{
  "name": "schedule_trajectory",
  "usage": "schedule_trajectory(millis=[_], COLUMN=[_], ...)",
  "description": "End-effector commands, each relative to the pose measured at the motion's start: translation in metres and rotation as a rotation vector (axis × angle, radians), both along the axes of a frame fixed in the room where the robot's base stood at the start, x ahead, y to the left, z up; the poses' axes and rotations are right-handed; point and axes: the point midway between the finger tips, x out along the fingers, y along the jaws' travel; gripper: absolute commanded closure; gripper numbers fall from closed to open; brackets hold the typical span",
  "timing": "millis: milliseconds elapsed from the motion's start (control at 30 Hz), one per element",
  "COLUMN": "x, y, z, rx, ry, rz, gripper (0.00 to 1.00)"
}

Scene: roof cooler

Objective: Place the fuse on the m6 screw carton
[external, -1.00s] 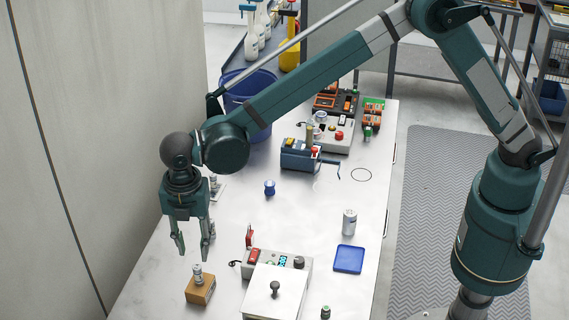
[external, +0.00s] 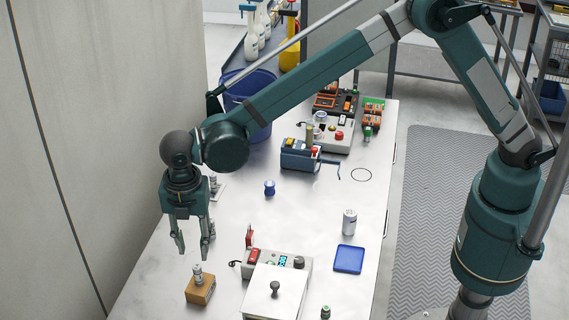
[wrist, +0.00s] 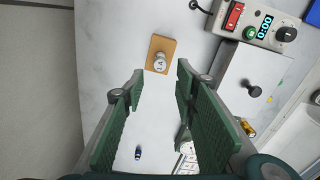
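The m6 screw carton appears to be the small brown box (external: 200,291) near the front left of the table; it also shows in the wrist view (wrist: 153,46). A short silver-white cylinder, seemingly the fuse (external: 198,273), stands upright on top of it. In the wrist view the fuse (wrist: 160,63) shows its pale top end with a dark marking. My gripper (external: 194,256) is open and empty, pointing down above and slightly behind the carton. In the wrist view the fingers of my gripper (wrist: 160,78) are spread apart, with the fuse beyond their tips and apart from them.
A grey device with a red switch and display (external: 280,263) and a white-lidded box (external: 272,293) stand right of the carton. A blue tray (external: 349,259) and a can (external: 349,222) are farther right. A wall rises on the left. The table's middle is mostly clear.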

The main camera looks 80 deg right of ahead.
Motion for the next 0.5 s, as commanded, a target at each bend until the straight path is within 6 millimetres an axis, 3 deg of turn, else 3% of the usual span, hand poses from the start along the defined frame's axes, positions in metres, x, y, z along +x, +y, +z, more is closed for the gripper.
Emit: schedule_trajectory(millis=[267,500], x=[-0.005,-0.017], y=[-0.018,-0.057], z=[0.019,0.059], rx=[0.008,0.029], ry=[-0.014,-0.047], rz=[-0.048,-0.161], gripper=[0.71,0.71])
